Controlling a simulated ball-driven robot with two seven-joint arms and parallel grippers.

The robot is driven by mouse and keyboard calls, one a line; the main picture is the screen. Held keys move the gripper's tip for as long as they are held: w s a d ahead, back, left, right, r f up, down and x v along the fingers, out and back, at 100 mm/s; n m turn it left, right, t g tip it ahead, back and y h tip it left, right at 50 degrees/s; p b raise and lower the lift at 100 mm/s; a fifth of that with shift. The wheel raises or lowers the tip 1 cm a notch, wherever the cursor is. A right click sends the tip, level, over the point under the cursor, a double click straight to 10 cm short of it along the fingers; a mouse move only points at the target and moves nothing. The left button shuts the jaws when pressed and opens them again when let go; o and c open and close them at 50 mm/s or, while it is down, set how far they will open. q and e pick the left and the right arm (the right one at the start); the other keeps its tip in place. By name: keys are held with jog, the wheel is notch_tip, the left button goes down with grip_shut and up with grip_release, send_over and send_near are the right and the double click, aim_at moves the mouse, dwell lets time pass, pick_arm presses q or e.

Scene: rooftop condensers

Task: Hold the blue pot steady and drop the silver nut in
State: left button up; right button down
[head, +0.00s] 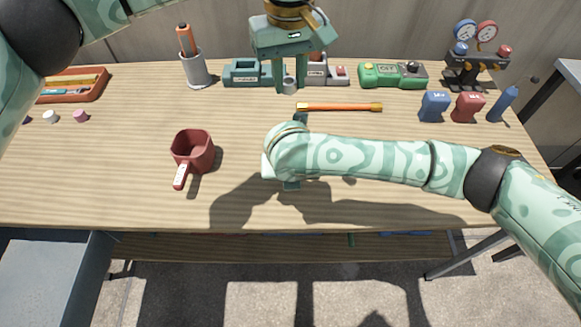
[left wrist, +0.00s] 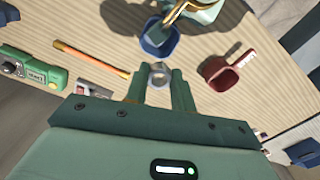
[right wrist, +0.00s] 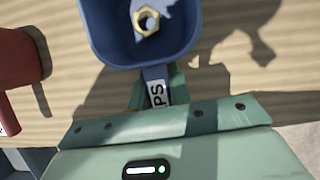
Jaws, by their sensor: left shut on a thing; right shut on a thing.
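My left gripper (head: 289,84) is shut on the silver nut (left wrist: 160,72), held over the far part of the table, apart from the pot. The nut shows between its fingertips in the left wrist view. My right gripper (right wrist: 157,95) is shut on the label-bearing handle of the blue pot (right wrist: 102,35). A brass-coloured nut (right wrist: 147,20) lies inside the pot. The left wrist view also shows the blue pot (left wrist: 152,45). In the head view my right arm hides most or all of the pot.
A red pot (head: 196,146) stands to the left of my right gripper. An orange-handled tool (head: 340,107) lies behind my right arm. A grey cup (head: 195,72), a green device (head: 392,74) and gauges (head: 475,55) line the back. The front left table is clear.

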jog(key=shift+f, duration=0.4)
dwell(0.4)
jog(key=c, duration=1.2)
grip_release()
jog(key=c, duration=0.9)
pick_arm(q)
notch_tip(320, 180, down, 10)
jog(key=a, duration=0.1)
jog(key=shift+a, duration=0.4)
